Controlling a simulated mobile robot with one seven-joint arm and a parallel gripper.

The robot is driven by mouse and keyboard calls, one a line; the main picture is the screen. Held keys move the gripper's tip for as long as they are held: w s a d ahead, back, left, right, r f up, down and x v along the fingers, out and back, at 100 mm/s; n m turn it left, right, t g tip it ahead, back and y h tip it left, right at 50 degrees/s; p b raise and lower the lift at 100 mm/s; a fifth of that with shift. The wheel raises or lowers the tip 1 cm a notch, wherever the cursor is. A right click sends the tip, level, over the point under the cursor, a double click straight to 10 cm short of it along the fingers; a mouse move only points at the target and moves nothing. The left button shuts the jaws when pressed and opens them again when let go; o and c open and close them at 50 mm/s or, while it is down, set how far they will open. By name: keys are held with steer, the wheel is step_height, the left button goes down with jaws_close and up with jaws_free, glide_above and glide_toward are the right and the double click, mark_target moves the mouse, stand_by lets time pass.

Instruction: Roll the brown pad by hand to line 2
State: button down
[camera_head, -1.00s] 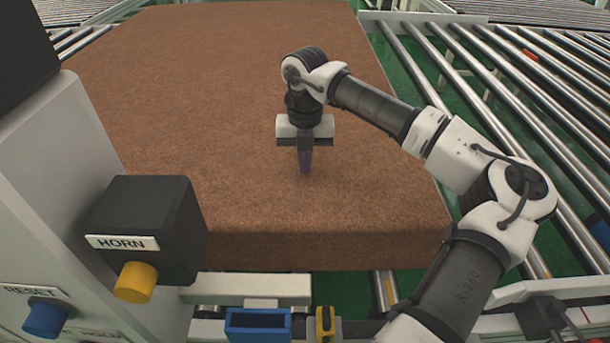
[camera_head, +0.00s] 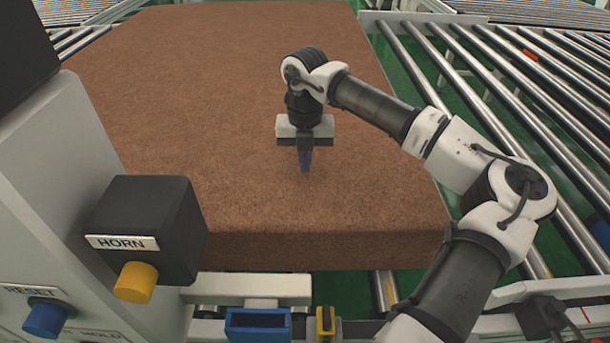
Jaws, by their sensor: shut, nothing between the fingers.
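The brown pad (camera_head: 230,90) is a large, thick, flat slab. It lies on the roller conveyor and fills the middle of the head view, with its near edge facing me. My gripper (camera_head: 305,168) points down over the near part of the pad, right of the middle. Its fingers are shut with nothing between them. The fingertips are at or just above the pad's top surface; I cannot tell whether they touch it. The rollers under the pad are mostly hidden. No marking reading line 2 shows.
Bare metal rollers (camera_head: 500,110) over a green floor run along the right. A control panel stands at the left, with a black HORN box (camera_head: 150,225), its yellow button (camera_head: 135,283) and a blue button (camera_head: 45,318). A blue bracket (camera_head: 258,324) sits at the near frame.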

mark_target(394, 176)
steer(key=shift+f, duration=0.15)
steer(key=shift+f+b, duration=0.65)
steer(key=shift+b, duration=0.05)
steer(key=shift+f+b, duration=0.15)
steer(key=shift+b, duration=0.15)
stand_by(0.9)
steer(key=shift+d, duration=0.1)
steer(key=shift+d, duration=0.45)
steer(key=shift+d+b, duration=0.65)
steer(key=shift+d, duration=8.85)
steer(key=d+p, duration=0.2)
steer(key=d, duration=1.1)
steer(key=shift+d+p, duration=0.3)
steer(key=shift+d, duration=0.1)
